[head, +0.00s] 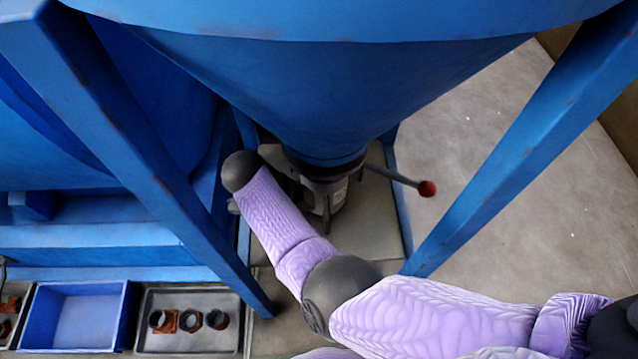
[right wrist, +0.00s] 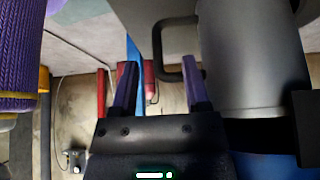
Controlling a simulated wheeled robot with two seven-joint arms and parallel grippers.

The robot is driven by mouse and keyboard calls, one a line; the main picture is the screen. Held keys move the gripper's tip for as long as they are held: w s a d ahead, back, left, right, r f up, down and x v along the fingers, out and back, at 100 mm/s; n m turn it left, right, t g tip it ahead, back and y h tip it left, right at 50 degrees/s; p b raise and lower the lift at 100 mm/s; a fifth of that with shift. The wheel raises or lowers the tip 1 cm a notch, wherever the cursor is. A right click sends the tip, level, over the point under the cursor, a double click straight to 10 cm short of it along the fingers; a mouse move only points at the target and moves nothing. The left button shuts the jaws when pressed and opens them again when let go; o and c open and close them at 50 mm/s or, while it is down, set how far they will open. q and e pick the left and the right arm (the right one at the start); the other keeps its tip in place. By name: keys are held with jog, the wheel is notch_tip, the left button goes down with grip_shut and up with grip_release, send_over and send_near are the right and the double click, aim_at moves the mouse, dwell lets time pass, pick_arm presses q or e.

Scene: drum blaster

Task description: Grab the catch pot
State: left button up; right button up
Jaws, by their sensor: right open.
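The catch pot (right wrist: 255,60) is a grey metal cylinder with a dark side handle (right wrist: 158,45); it fills the upper right of the right wrist view. My right gripper (right wrist: 158,63) is open, with its two purple fingers pointing toward the handle. The handle's upright bar shows between the fingertips in that view; I cannot tell whether it is within their reach. In the head view, my right arm reaches in from the right to below the blue hopper (head: 330,90), and the gripper there is mostly hidden. My left gripper is not in view.
Blue frame legs (head: 525,150) stand on both sides of the hopper. A lever with a red knob (head: 427,188) sticks out at its outlet. A blue bin (head: 75,290) and a grey tray (head: 190,342) with several rusty fittings lie at lower left. The floor at right is clear.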

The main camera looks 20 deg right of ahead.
aim_at(325, 232)
jog(key=x, duration=0.1)
jog(key=b+x, duration=0.1)
jog(key=x, duration=0.1)
jog(key=b+x, duration=0.1)
jog(key=x, duration=0.1)
jog(key=shift+s+d+r, duration=0.15)
jog(key=shift+s+d, duration=0.1)
jog(key=shift+s, duration=0.05)
jog(key=shift+r, duration=0.1)
grip_shut()
dwell(0.8)
